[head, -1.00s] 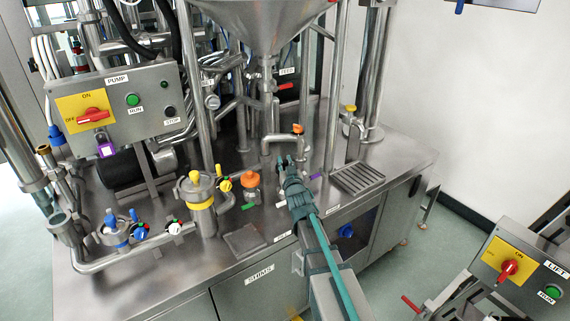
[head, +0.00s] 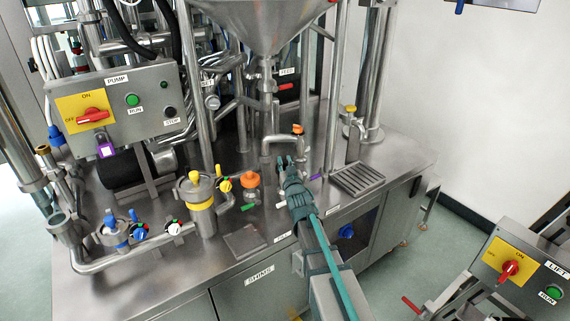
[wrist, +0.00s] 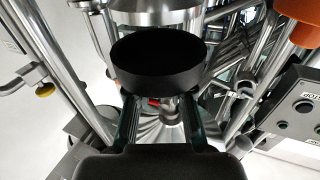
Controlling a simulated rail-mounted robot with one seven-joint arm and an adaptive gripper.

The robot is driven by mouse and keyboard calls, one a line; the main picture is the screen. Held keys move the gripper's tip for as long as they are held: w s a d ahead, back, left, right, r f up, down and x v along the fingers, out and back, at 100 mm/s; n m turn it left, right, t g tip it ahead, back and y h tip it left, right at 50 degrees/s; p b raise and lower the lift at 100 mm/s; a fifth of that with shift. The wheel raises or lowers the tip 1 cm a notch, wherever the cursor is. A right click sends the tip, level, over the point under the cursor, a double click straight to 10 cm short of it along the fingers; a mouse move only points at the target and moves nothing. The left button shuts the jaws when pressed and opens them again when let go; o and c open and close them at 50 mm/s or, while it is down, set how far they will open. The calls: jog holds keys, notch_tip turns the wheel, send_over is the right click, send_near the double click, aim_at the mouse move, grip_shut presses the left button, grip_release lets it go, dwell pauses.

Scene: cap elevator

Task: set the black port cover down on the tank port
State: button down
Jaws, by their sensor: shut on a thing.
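The black port cover (wrist: 158,62) is a round, shallow black cup shape in the wrist view. My gripper (wrist: 160,110) is shut on its near edge, with one finger on each side below it. In the head view my gripper (head: 285,161) is over the steel machine top, in front of the bent steel pipe with the orange fitting. The cover is not clearly visible there. I cannot pick out the tank port with certainty in either view.
A steel hopper (head: 262,22) hangs above and behind my gripper. A yellow-banded canister (head: 200,205) and an orange-capped fitting (head: 251,188) stand to the left. A slotted drain tray (head: 358,179) is to the right. Upright pipes stand close behind.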

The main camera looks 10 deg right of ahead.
jog(key=shift+f+b, duration=1.75)
jog(key=shift+f, duration=0.15)
jog(key=c, duration=1)
grip_release()
jog(key=shift+o, duration=0.2)
jog(key=shift+s, duration=0.1)
jog(key=s, duration=1.1)
jog(key=shift+s+d+f, duration=0.15)
jog(key=shift+s+f, duration=0.1)
jog(key=shift+s, duration=0.15)
